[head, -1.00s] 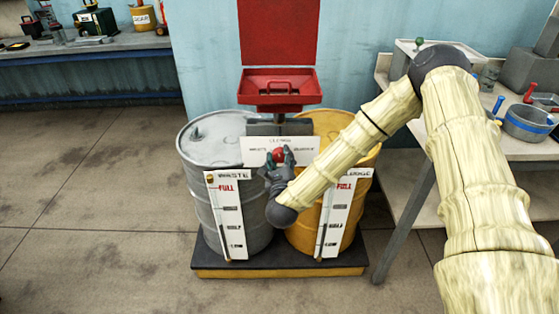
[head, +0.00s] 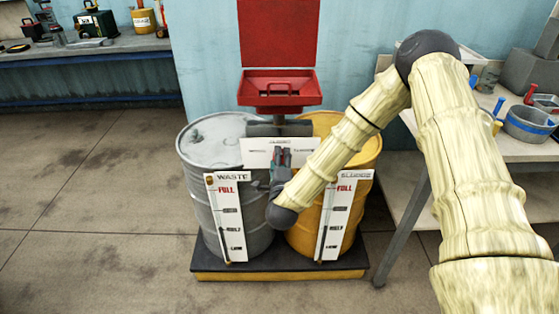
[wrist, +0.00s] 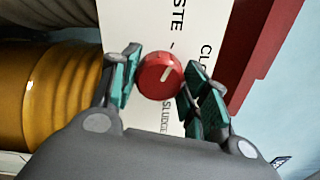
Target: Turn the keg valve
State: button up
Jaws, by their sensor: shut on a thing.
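In the head view my gripper (head: 281,158) is in front of the plate and mostly covers the knob. The plate is at the front of two drums, a grey one (head: 197,165) marked WASTE and a yellow one (head: 345,220).
A red open box (head: 279,99) stands above the drums. White level gauges (head: 228,195) hang on the drum fronts. The drums stand on a dark pallet (head: 280,260). A workbench (head: 480,115) with pots and tools is at right. The floor at left is clear.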

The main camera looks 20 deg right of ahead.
jog(key=shift+n, duration=0.5)
jog(key=o, duration=1)
jog(key=shift+s, duration=0.15)
jog(key=v, duration=1.1)
jog(key=shift+s+a, duration=0.15)
jog(key=shift+s, duration=0.2)
